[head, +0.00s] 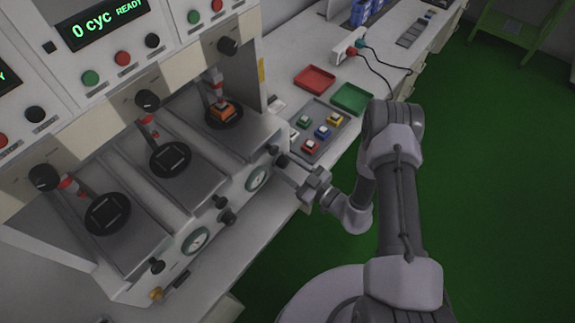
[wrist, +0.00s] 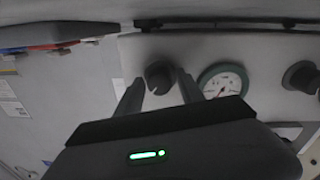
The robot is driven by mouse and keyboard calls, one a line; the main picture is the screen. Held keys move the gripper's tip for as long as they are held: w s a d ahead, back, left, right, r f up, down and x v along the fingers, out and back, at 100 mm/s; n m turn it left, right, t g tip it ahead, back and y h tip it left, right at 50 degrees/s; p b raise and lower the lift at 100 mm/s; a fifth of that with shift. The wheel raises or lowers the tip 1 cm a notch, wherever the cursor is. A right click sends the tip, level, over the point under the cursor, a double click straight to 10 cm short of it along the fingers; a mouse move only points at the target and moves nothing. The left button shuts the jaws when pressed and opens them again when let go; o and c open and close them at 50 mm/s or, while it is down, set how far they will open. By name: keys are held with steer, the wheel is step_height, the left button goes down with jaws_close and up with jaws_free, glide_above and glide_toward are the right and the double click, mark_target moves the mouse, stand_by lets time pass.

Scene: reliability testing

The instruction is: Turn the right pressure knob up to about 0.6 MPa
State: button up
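The right pressure knob (wrist: 158,77) is a black round knob on the machine's pale front panel. In the wrist view it lies between the two fingertips of my gripper (wrist: 160,82), with slight gaps at its sides. The right pressure gauge (wrist: 222,80) has a green rim and white face beside the knob; its red needle is visible, but the scale is too small to read. In the head view my gripper (head: 288,166) is at the panel's right end, partly hiding the knob, beside the right gauge (head: 258,178).
Another black knob (wrist: 301,77) is on the gauge's other side. A left gauge (head: 196,240) is further along the panel. A grey tray (head: 322,150) with coloured blocks, a red tray (head: 314,79) and a green tray (head: 351,97) lie on the bench behind my gripper.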

steer(key=shift+o, duration=0.4)
steer(key=shift+s+d, duration=0.1)
steer(key=p+v, duration=0.2)
steer(key=v, duration=1.5)
steer(key=shift+p, duration=0.3)
steer(key=shift+s, duration=0.1)
